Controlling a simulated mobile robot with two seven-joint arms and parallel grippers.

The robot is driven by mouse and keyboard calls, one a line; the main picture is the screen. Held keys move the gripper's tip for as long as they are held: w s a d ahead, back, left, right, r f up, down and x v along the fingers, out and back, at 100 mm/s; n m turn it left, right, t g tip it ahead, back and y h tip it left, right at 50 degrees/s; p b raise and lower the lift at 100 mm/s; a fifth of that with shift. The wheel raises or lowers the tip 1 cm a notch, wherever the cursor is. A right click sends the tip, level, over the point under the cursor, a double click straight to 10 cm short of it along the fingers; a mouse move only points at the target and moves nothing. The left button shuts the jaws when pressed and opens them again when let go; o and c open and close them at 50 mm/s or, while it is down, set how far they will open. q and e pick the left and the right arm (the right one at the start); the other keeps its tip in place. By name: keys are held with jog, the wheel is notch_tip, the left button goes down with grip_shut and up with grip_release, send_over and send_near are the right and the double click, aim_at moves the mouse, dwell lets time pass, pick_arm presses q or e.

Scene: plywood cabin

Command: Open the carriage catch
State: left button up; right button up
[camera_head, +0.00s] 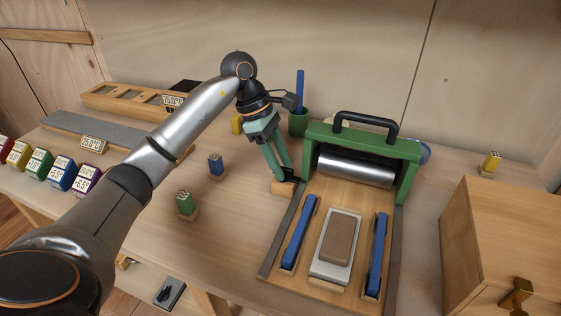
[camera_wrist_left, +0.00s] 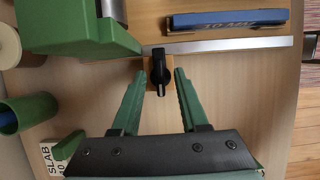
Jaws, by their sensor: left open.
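The carriage catch (camera_wrist_left: 158,66) is a small black lever on a wooden block (camera_head: 283,188) beside the left edge of the press bed. In the head view my gripper hides most of it. My left gripper (camera_head: 284,178) points down over it with jaws open. The green press frame (camera_head: 408,177) carries a metal roller (camera_head: 355,170) and a black handle (camera_head: 365,121). My right gripper is not in view.
Blue bars (camera_head: 299,232) flank a brown slab on a pale plate (camera_head: 323,270) on the bed. A green cup (camera_head: 299,124) stands behind my gripper. Blue (camera_head: 216,164) and green (camera_head: 185,204) stamps stand left. A wooden cabinet (camera_head: 510,240) stands right.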

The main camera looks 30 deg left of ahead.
pick_arm(q)
grip_shut()
dwell(0.5)
jog(key=n+t, duration=0.1)
jog(key=n, duration=0.2)
jog(key=shift+s, duration=0.1)
jog(key=n+t+y, duration=0.1)
jog(key=n, duration=0.2)
jog(key=shift+n+p, duration=0.3)
jog(key=shift+p, duration=0.05)
jog(key=n+t+y, duration=0.1)
jog(key=n, duration=0.2)
jog(key=shift+s+d, duration=0.1)
jog(key=shift+d, duration=0.05)
jog(key=shift+d+n+y, duration=0.1)
jog(key=shift+n+y, duration=0.6)
jog(key=shift+n, duration=1)
